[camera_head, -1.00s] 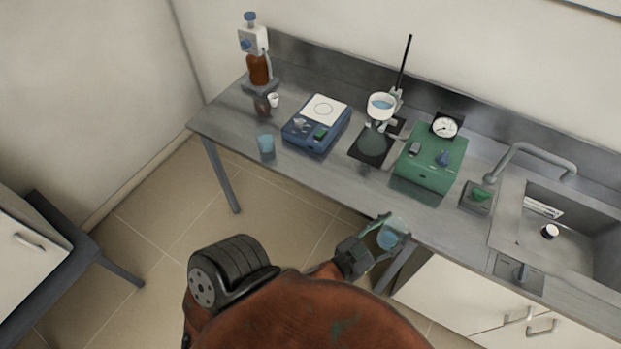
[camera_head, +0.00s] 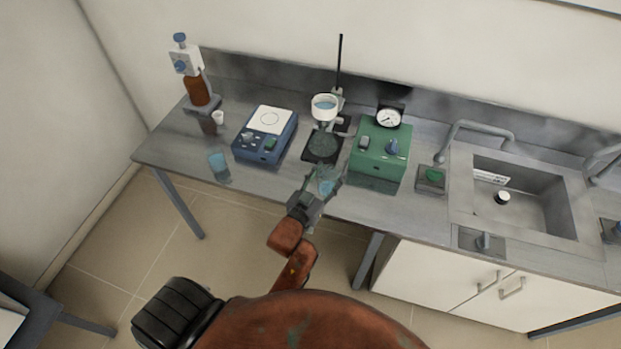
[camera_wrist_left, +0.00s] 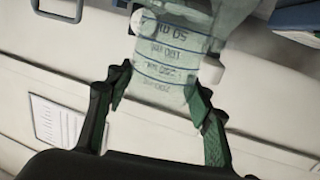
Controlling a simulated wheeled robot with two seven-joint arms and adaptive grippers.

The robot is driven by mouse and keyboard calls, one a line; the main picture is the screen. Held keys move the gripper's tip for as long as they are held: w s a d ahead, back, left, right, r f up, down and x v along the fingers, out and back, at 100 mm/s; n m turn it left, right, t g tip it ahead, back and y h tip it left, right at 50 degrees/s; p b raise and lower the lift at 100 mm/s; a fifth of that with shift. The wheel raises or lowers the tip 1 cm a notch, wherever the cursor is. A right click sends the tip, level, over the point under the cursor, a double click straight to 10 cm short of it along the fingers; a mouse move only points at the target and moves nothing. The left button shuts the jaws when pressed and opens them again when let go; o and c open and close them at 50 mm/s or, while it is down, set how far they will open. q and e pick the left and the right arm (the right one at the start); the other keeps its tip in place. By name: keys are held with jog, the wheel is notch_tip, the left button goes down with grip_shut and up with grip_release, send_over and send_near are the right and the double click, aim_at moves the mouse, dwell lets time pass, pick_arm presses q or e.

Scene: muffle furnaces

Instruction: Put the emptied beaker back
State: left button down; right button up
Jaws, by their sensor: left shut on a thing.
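My left gripper (camera_head: 317,192) is shut on a clear beaker (camera_head: 327,179), near the bench's front edge and in front of the filter stand. The beaker looks bluish in the head view; I cannot tell whether liquid is in it. In the left wrist view the beaker (camera_wrist_left: 168,55) shows printed volume marks, and the green-padded fingers of my left gripper (camera_wrist_left: 157,98) are on either side of it. The bench (camera_head: 420,205) lies below or just beyond it; contact is unclear. My right gripper is not in view.
A blue-tinted beaker (camera_head: 218,163) stands at the bench's left front.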

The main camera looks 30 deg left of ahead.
pick_arm(q)
jog(key=w+a+f, duration=0.2)
jog(key=a+f, duration=0.1)
jog(key=f, duration=0.1)
jog(key=w+a+f, duration=0.2)
jog(key=a+f, duration=0.1)
jog(key=f, duration=0.1)
jog(key=w+a+f+b, duration=0.1)
jog(key=w+a+f, duration=0.1)
jog(key=a+f, duration=0.2)
jog(key=shift+s, duration=0.1)
jog(key=c, duration=0.9)
grip_release()
jog(key=shift+f, duration=0.1)
jog(key=shift+c, duration=0.2)
